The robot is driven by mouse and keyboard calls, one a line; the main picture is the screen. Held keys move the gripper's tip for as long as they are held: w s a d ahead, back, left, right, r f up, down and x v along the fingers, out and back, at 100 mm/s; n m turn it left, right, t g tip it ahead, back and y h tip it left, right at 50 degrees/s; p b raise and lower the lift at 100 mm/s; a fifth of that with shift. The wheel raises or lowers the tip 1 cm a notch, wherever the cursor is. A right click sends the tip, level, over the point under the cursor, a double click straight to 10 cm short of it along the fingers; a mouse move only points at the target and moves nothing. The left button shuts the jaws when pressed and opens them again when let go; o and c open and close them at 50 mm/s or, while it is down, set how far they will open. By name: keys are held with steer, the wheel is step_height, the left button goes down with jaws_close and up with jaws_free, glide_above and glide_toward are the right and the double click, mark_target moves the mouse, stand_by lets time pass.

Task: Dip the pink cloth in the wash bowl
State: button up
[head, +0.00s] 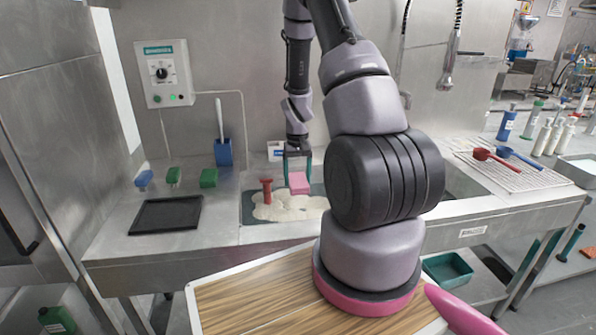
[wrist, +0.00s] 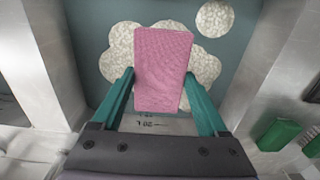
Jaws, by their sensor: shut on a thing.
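The pink cloth (head: 299,183) looks like a folded, textured block. My gripper (head: 297,156) is shut on it, with the teal fingers on either side of the cloth in the wrist view (wrist: 162,75). The cloth is over a dark teal basin with pale foam (head: 290,208), which I take to be the wash bowl; the foam also shows behind the cloth in the wrist view (wrist: 120,66). I cannot tell whether the cloth's lower end touches the foam. My arm hides the basin's right part in the head view.
Red and blue scoops (head: 496,158) lie on the right rack.

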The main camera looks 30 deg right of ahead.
step_height(320, 180, down, 15)
steer(key=shift+r, duration=0.15)
stand_by(0.7)
steer(key=shift+d+r, duration=0.1)
stand_by(0.4)
steer(key=shift+r, duration=8.35)
